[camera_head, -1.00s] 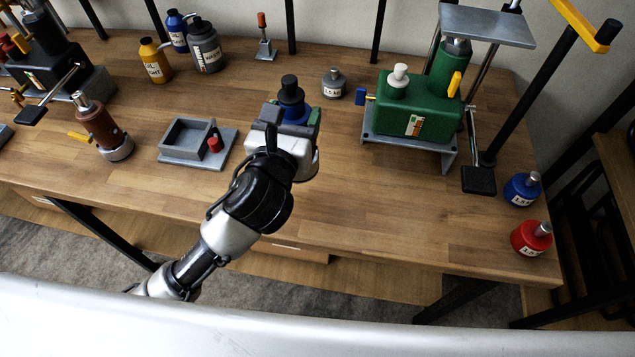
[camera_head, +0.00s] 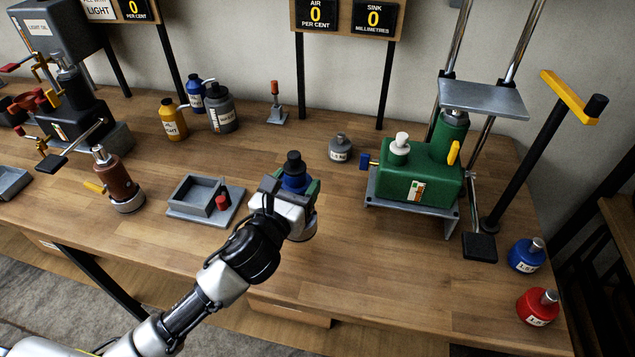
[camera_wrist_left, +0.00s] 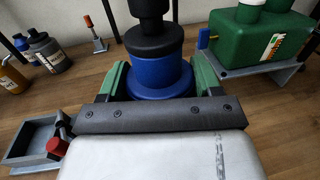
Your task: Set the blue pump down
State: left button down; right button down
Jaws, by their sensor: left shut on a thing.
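The blue pump (camera_head: 295,181) has a blue body and a black top. My left gripper (camera_head: 291,192) is shut on it, and the pump stands upright between the fingers. In the left wrist view the blue pump (camera_wrist_left: 160,75) sits between the green finger pads of my left gripper (camera_wrist_left: 158,88). Its lower end is hidden behind the gripper, so I cannot tell whether it touches the wooden bench (camera_head: 345,255). My right gripper is not in view.
A green pump unit (camera_head: 430,178) stands to the right. A grey tray (camera_head: 195,195) with a red knob lies to the left. A small grey bottle (camera_head: 340,148) stands behind. Blue (camera_head: 526,256) and red (camera_head: 538,307) bottles stand at the right edge. The bench front is clear.

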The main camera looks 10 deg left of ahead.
pick_arm(q)
jog(key=shift+w+a+f, duration=0.2)
jog(key=shift+a, duration=0.2)
jog(key=shift+w+a+f, duration=0.15)
jog(key=shift+a+f, duration=0.05)
jog(key=shift+a, duration=0.15)
jog(key=shift+f, duration=1.9)
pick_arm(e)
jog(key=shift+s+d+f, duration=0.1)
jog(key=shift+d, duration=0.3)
pick_arm(q)
jog(key=shift+f, duration=0.1)
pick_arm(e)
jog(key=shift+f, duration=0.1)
pick_arm(q)
jog(key=shift+c, duration=0.9)
grip_release()
jog(key=shift+s+f, duration=0.1)
jog(key=shift+f, duration=0.05)
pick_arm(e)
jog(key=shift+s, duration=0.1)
